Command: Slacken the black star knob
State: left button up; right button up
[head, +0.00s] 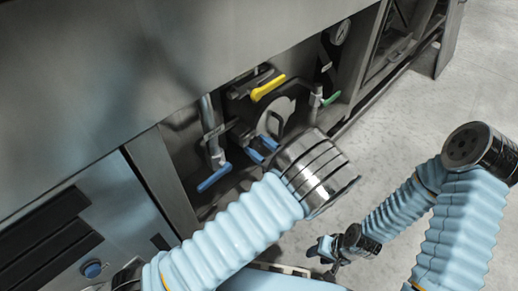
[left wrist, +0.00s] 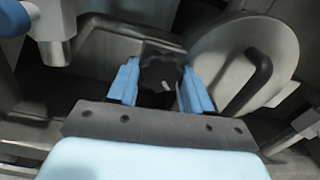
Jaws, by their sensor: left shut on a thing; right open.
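The black star knob (left wrist: 160,72) shows in the left wrist view between the two blue fingers of my left gripper (left wrist: 156,84). The fingers are shut on it from both sides, and a small pale mark shows on its face. In the head view my left gripper (head: 262,150) reaches into the open bay of the machine, and its wrist hides the knob. My right gripper (head: 328,250) is open and empty, low over the floor at the right.
In the bay are a yellow lever (head: 268,88), a blue lever (head: 214,178), a green lever (head: 331,98) and a gauge (head: 340,32). A round cover with a dark handle (left wrist: 246,84) sits right beside the knob. The floor (head: 400,130) at the right is clear.

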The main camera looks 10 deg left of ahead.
pick_arm(q)
jog(key=n+b, duration=0.1)
jog(key=n, duration=0.1)
jog(key=shift+f+n, duration=0.15)
jog(key=shift+n, duration=0.25)
jog(key=n+b, duration=0.2)
jog(key=n, duration=0.1)
jog(key=shift+n, duration=0.3)
jog(key=n+b, duration=0.3)
jog(key=n, duration=0.1)
jog(key=shift+w+n, duration=0.1)
jog(key=shift+n, duration=0.2)
jog(key=n+b, duration=0.1)
jog(key=n, duration=0.1)
jog(key=shift+n, duration=0.4)
jog(key=n, duration=0.2)
jog(key=shift+r+n, duration=0.2)
jog(key=shift+n, duration=0.1)
jog(key=n, duration=0.3)
jog(key=shift+r+n, duration=0.1)
jog(key=shift+n, duration=0.2)
jog(key=n, duration=0.3)
jog(key=shift+n, duration=2.2)
